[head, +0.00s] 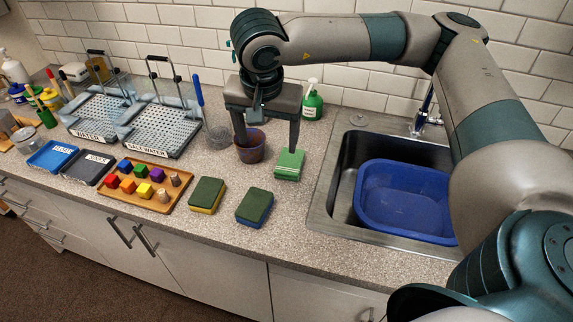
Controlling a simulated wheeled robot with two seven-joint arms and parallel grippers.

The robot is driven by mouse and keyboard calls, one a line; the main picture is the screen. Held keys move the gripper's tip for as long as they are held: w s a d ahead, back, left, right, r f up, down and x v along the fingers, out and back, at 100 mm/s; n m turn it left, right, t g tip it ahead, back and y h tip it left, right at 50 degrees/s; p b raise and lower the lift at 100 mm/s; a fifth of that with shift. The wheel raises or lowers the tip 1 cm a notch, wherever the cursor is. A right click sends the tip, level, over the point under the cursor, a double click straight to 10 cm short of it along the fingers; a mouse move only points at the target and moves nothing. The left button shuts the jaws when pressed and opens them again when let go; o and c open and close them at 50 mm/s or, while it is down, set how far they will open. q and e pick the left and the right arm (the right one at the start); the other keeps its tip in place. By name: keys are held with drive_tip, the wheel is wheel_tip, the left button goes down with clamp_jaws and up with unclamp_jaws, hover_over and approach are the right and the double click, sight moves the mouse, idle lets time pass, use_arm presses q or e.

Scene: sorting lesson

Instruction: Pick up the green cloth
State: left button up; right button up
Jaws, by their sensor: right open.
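The green cloth (288,168) is a small folded piece lying flat on the speckled counter, left of the sink. My right gripper (267,149) hangs above the counter, pointing down, with its fingers wide apart and nothing held between them. In the picture its right finger ends at the cloth's far edge; I cannot tell whether it touches. Its left finger passes in front of a reddish-brown pot (251,153). My left gripper is not in view.
Two green-topped sponges (207,194) (254,206) lie left of the cloth. A wooden tray (127,196) holds coloured blocks. A blue basin (405,211) sits in the sink (336,204). A green soap bottle (312,104) stands behind. The counter's front right is clear.

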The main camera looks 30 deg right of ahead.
use_arm(q)
drive_tip(key=f, duration=0.1)
drive_tip(key=w+f+b, duration=0.1)
drive_tip(key=f, duration=0.1)
drive_tip(key=shift+w+d, duration=0.15)
drive_tip(key=shift+d, duration=0.25)
use_arm(e)
drive_tip(key=shift+t+h, duration=0.3)
drive_tip(key=shift+h, duration=0.6)
drive_tip(key=d, duration=0.1)
drive_tip(key=w+d, duration=0.1)
drive_tip(key=d, duration=0.2)
drive_tip(key=shift+w+d+f, duration=0.3)
drive_tip(key=shift+w+f, duration=0.05)
drive_tip(key=p, duration=0.4)
hover_over(287, 168)
wheel_tip(287, 168, down, 11)
drive_tip(key=shift+a+r, duration=0.1)
drive_tip(key=shift+r, duration=0.1)
use_arm(q)
drive_tip(key=s+a+r+g, duration=0.1)
drive_tip(key=s+a+r, duration=0.1)
drive_tip(key=s, duration=0.4)
drive_tip(key=shift+a+r, duration=0.2)
drive_tip(key=shift+r, duration=0.15)
use_arm(e)
drive_tip(key=shift+f, duration=0.4)
use_arm(q)
drive_tip(key=shift+s+r, duration=0.1)
